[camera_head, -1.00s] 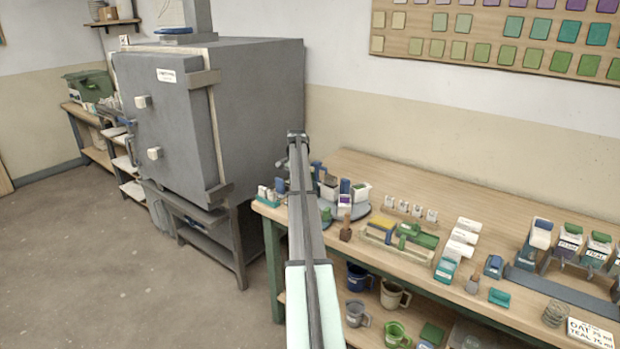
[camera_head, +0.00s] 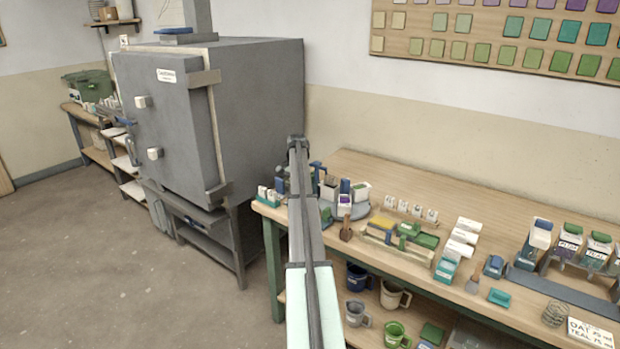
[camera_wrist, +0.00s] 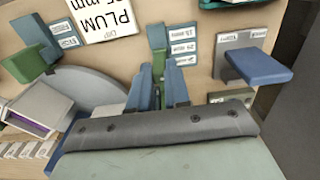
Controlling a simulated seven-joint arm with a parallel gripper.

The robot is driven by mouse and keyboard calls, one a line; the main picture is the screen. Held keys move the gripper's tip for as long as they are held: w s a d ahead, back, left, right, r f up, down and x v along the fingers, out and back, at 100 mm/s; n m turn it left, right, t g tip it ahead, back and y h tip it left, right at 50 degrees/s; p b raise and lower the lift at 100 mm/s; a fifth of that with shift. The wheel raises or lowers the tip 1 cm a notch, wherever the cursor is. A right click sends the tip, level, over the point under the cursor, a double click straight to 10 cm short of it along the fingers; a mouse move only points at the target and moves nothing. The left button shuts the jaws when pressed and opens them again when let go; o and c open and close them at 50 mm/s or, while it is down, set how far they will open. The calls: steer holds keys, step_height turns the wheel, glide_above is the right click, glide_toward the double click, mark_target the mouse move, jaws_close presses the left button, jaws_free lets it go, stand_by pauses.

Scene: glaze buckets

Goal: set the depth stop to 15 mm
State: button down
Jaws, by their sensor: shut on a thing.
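In the wrist view, my gripper (camera_wrist: 158,92) has its two blue-grey fingers close together on the small depth stop slider (camera_wrist: 158,62), a blue-green piece in front of an upright board. The fingers and the wrist housing hide its lower part. Small white scale labels (camera_wrist: 184,48) with mm marks stand in a column just right of the slider. The slider appears near the upper labels, but I cannot tell which mark it lines up with. In the head view, my arm hides most of this spot.
A white card reading PLUM (camera_wrist: 105,16) is at the upper left of the wrist view. A blue block (camera_wrist: 257,66) juts out at the right. A grey round turntable (camera_wrist: 88,92) with containers is close on the left. The bench (camera_head: 400,175) is bare along the wall.

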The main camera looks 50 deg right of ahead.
steer(key=shift+a, duration=1)
steer(key=c, duration=1.2)
jaws_free()
steer(key=shift+o, duration=0.2)
step_height(320, 180, up, 7)
